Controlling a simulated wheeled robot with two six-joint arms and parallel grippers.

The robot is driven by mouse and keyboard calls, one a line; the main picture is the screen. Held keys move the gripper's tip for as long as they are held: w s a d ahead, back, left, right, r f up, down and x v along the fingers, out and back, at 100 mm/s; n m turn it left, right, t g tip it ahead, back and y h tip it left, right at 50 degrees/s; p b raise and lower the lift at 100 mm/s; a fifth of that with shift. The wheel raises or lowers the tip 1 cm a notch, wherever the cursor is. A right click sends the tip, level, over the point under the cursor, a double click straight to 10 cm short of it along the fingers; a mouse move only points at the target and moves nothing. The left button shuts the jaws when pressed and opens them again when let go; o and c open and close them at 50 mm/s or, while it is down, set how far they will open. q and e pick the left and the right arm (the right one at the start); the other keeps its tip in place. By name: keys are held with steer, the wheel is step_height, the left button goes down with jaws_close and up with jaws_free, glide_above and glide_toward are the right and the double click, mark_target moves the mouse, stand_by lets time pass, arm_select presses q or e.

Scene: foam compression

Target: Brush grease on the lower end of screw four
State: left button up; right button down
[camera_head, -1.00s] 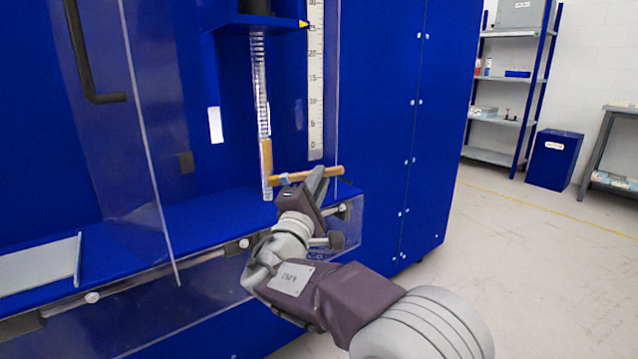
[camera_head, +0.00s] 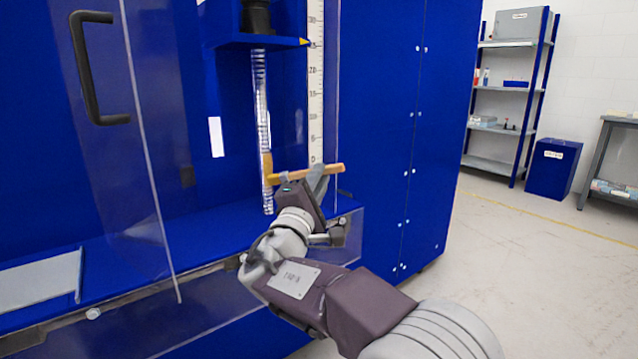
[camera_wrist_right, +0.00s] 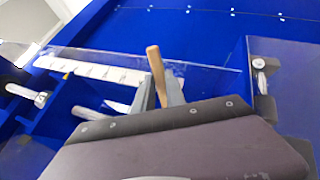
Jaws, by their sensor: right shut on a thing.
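The tall pale threaded screw (camera_head: 262,110) stands upright inside the blue machine, below a blue shelf. An amber band (camera_head: 266,161) shows on its lower part; I cannot tell if this is grease or part of the brush. My right gripper (camera_head: 303,180) is shut on the wooden brush (camera_head: 328,170), held nearly level. The brush's left end meets the screw in the picture, a little above its lower end; contact is not certain. The right wrist view shows the brush handle (camera_wrist_right: 155,70) between the fingers (camera_wrist_right: 158,94). The bristles are not clear. My left gripper is out of view.
A white ruler scale (camera_head: 316,100) stands right of the screw. A clear panel with a black handle (camera_head: 84,70) is at the left. A blue cabinet (camera_head: 385,120) stands close right of the gripper. Open floor (camera_head: 530,270) lies farther right.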

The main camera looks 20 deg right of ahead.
steer(key=s+r+b, duration=0.1)
steer(key=s+d+r, duration=0.1)
steer(key=s, duration=0.1)
steer(key=s+r+b, duration=0.1)
steer(key=r, duration=0.1)
steer(key=shift+s+d+b, duration=0.35)
steer(key=shift+s+d, duration=0.15)
steer(key=shift+s, duration=0.25)
steer(key=shift+s+r, duration=0.1)
steer(key=shift+r, duration=0.05)
stand_by(0.6)
steer(key=shift+s+d+b, duration=0.15)
steer(key=shift+s+b, duration=0.15)
steer(key=shift+b, duration=0.1)
steer(key=shift+s+d+b, duration=0.2)
steer(key=shift+s+b, duration=0.05)
steer(key=shift+s, duration=0.3)
steer(key=shift+s+d+b, duration=0.2)
steer(key=shift+s, duration=0.35)
